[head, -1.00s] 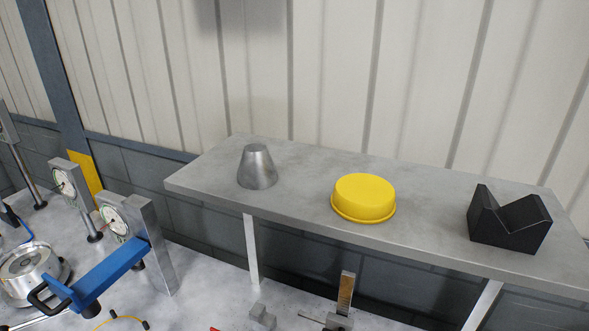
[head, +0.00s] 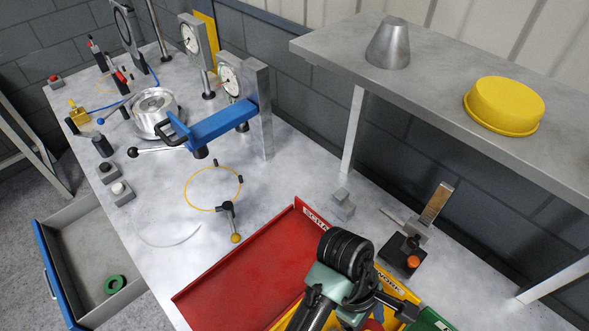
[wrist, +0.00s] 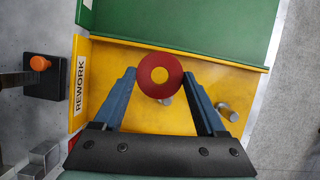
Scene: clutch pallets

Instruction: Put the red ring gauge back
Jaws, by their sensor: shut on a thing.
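The red ring gauge (wrist: 160,92) is a red ring with a round hole, held between the two blue fingers of my gripper (wrist: 160,74) in the wrist view. My gripper is shut on it, above the yellow tray labelled REWORK (wrist: 118,118); how high above cannot be told. In the head view, a red piece of the ring (head: 373,325) shows at the bottom edge, beside the yellow tray (head: 398,287), mostly hidden by my arm.
A red scrap tray (head: 235,275) and a green tray (head: 430,322) flank the yellow one. Metal pins (wrist: 227,112) lie in the yellow tray. An open drawer (head: 60,250) holds a green ring (head: 115,285). A black stand with an orange knob (head: 412,262) and a shelf (head: 440,70) are close by.

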